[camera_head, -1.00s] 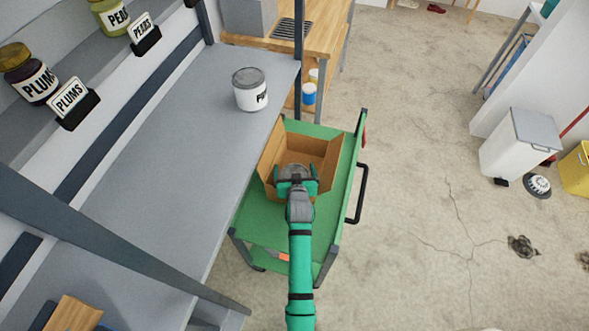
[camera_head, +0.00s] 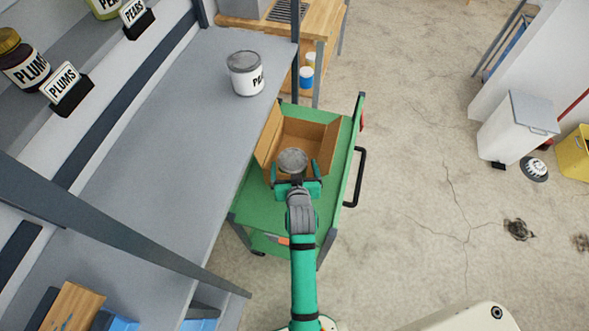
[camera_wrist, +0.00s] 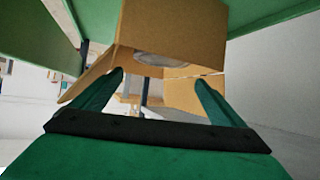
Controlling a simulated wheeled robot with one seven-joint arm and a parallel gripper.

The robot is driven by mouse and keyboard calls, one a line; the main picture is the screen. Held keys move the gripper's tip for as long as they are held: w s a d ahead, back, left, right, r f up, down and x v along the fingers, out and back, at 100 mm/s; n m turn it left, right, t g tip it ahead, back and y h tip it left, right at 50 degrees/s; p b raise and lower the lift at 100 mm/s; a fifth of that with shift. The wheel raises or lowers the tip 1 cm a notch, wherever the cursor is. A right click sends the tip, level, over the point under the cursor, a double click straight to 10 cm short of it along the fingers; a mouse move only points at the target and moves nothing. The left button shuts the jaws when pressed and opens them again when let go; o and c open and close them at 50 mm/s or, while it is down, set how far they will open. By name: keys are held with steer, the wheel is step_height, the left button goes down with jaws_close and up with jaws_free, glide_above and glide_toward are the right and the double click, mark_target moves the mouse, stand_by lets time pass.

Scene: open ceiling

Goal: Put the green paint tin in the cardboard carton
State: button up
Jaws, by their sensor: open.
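A round tin with a grey lid (camera_head: 292,160) is at the near side of the open cardboard carton (camera_head: 316,130), within its outline. Its side is hidden, so I cannot see whether it is green. The carton stands on a green cart with its flaps spread. My gripper (camera_head: 294,172) is open at the carton's near edge, its fingers apart on either side of the tin's near part in the head view. In the wrist view, my open gripper (camera_wrist: 158,78) faces the carton (camera_wrist: 175,25), and part of the grey lid (camera_wrist: 160,59) shows there.
The green cart (camera_head: 338,185) has a dark handle on its right. A grey shelf (camera_head: 165,130) runs along the left, with a white tin (camera_head: 246,82) near its edge. A dark post (camera_head: 293,60) rises behind the carton. Floor to the right is mostly clear.

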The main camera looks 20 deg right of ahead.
steer(key=s+a+n+t+y, duration=0.1)
steer(key=s+a, duration=0.4)
steer(key=s, duration=0.5)
steer(key=s+a+n+t, duration=0.1)
steer(key=s+a, duration=0.4)
steer(key=s, duration=0.5)
steer(key=s+a+r+y, duration=0.1)
steer(key=s+a+r, duration=0.1)
steer(key=s+r, duration=0.3)
steer(key=s+a+r+t, duration=0.1)
steer(key=s+a+r, duration=0.2)
steer(key=s, duration=0.6)
step_height(320, 180, up, 2)
steer(key=shift+s+a+r+n+t+y, duration=0.2)
steer(key=shift+s+n+t+y, duration=0.1)
steer(key=shift+s+y, duration=0.1)
